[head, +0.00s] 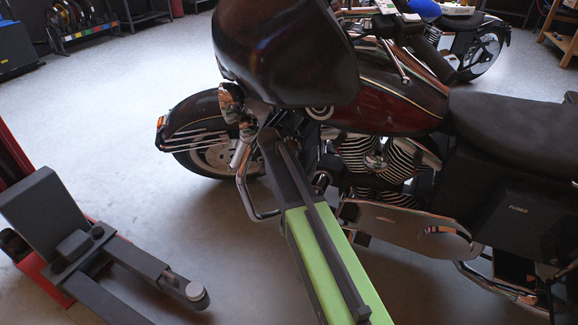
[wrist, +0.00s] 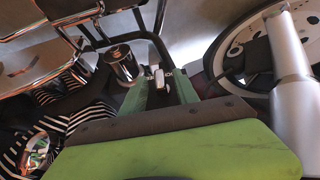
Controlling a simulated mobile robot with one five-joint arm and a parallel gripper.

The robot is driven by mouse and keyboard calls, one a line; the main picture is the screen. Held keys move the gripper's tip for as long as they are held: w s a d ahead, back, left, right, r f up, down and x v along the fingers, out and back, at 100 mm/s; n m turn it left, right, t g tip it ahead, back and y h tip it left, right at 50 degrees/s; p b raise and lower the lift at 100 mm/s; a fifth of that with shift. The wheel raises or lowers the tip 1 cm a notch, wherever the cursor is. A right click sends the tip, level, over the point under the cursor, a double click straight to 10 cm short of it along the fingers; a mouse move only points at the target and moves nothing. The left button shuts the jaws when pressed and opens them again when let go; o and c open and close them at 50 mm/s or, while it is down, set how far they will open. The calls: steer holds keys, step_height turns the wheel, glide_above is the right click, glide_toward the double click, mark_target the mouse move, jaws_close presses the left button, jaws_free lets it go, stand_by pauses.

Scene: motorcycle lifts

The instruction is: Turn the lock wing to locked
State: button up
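My gripper (wrist: 160,84) shows in the wrist view as two green fingers, set apart, reaching forward from a broad green body with a dark edge. A small pale upright piece (wrist: 158,76) shows between the fingertips, with dark lettering beside it. It looks like the lock wing, but its setting is too small to read. I cannot tell whether the fingers touch it. In the head view my green and black arm reaches toward the front of a dark red motorcycle (head: 400,100). My fingertips and the wing are hidden there.
A chrome cylinder (wrist: 122,64) stands left of the fingers, and a wheel (wrist: 238,50) and silver fork leg (wrist: 292,85) are to the right. A red and dark grey lift (head: 45,225) stands at the left. Grey floor (head: 110,120) is clear behind it.

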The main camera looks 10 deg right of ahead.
steer(key=shift+r, duration=0.1)
steer(key=p+v, duration=1.4)
steer(key=v, duration=0.3)
steer(key=shift+a, duration=0.2)
